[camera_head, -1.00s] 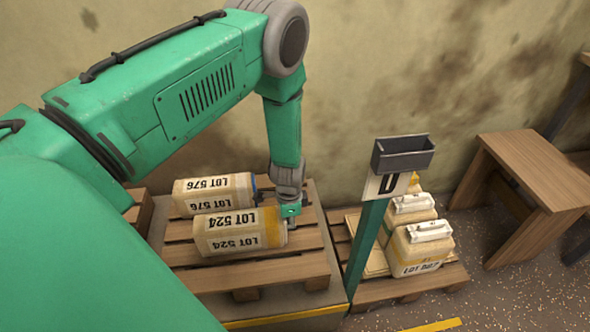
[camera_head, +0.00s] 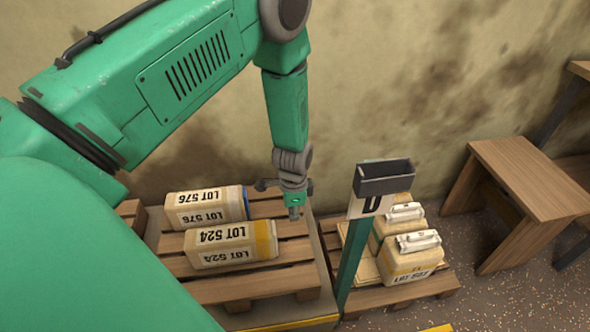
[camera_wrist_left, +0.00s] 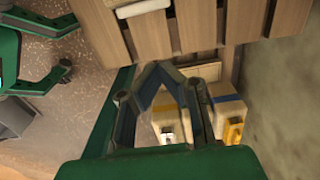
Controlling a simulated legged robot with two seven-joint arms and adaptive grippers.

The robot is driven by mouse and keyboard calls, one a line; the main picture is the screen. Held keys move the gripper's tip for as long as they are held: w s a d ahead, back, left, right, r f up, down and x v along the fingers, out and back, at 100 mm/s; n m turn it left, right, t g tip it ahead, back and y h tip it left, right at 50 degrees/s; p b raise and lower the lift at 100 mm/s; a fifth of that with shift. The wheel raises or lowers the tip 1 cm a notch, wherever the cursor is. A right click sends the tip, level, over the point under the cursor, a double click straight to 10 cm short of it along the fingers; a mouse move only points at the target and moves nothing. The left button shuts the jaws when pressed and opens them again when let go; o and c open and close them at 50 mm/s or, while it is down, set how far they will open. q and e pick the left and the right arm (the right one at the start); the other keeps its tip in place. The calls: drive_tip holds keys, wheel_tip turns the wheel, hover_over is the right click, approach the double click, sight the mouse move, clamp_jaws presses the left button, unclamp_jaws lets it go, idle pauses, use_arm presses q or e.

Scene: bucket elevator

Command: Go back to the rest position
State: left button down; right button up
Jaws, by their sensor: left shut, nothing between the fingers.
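My left arm comes in from the left and its gripper (camera_head: 294,212) hangs down over the right edge of the left pallet. It is shut and empty. To its left, the cream container marked LOT 524 (camera_head: 230,246) with a yellow band lies on its side, apart from the gripper in the picture. Behind it lies the LOT 576 container (camera_head: 206,208) with a blue end. In the left wrist view my gripper's fingers (camera_wrist_left: 163,70) show close, with two banded containers below them to the right.
A green post (camera_head: 350,265) with a grey open holder (camera_head: 385,180) stands just right of my gripper. Beyond it, upright handled containers (camera_head: 412,262) sit on the right pallet (camera_head: 400,294). A wooden bench (camera_head: 530,180) stands farther right. The wall is behind.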

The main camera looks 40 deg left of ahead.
wheel_tip(320, 180, up, 5)
drive_tip(key=p, duration=0.4)
drive_tip(key=shift+s+p, duration=0.1)
drive_tip(key=shift+p, duration=0.25)
use_arm(q)
drive_tip(key=s+d+r+n, duration=0.2)
drive_tip(key=s+d+n, duration=0.1)
drive_tip(key=s, duration=0.9)
drive_tip(key=s+d+r+n, duration=0.3)
drive_tip(key=s+d+n, duration=0.1)
drive_tip(key=s, duration=0.8)
drive_tip(key=shift+s+d+t, duration=0.2)
drive_tip(key=shift+d+t, duration=0.1)
drive_tip(key=shift+d, duration=0.1)
use_arm(e)
drive_tip(key=shift+f, duration=0.1)
drive_tip(key=shift+c, duration=0.4)
drive_tip(key=shift+c, duration=0.3)
use_arm(q)
drive_tip(key=shift+a+r, duration=0.1)
